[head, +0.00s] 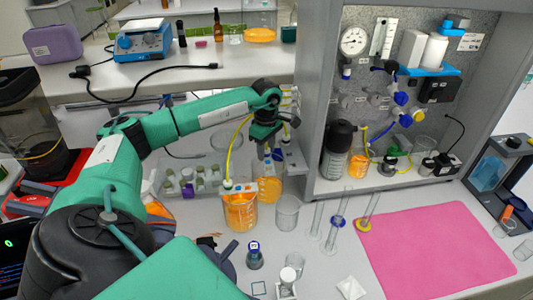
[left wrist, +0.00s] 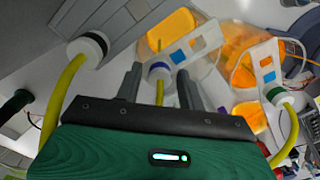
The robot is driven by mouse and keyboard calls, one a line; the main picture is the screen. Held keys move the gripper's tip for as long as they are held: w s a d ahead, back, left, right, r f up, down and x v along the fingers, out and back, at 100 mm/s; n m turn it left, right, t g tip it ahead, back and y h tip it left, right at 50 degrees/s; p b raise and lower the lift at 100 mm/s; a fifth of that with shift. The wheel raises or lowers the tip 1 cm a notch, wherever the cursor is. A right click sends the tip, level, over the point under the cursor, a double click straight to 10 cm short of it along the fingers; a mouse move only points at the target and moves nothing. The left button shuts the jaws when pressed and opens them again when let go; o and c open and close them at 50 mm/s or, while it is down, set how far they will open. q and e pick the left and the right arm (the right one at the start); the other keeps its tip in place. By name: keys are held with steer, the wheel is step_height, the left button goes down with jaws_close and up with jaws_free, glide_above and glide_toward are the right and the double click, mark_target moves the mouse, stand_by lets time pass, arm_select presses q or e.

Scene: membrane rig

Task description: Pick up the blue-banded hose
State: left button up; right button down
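The blue-banded hose (left wrist: 160,72) is a yellow hose with a white end and a blue band. In the left wrist view its end lies between the two fingertips of my left gripper (left wrist: 160,80), near a holder plate (left wrist: 190,45) with orange and blue patches. The fingers are apart, with a visible gap on each side of the hose. In the head view my left gripper (head: 266,150) points down above an orange-filled flask (head: 268,190); the hose end is too small to make out there. My right gripper is out of view.
A green-banded hose end (left wrist: 277,93) and a black-banded one (left wrist: 88,47) flank it. An orange-filled beaker (head: 240,214) and empty beaker (head: 287,215) stand close by. Glass cylinders (head: 337,225) stand right, before a pink mat (head: 435,250). The cabinet wall (head: 312,90) is near.

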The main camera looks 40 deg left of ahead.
arm_select(q)
steer(key=c, duration=0.7)
jaws_close()
steer(key=shift+r, duration=0.15)
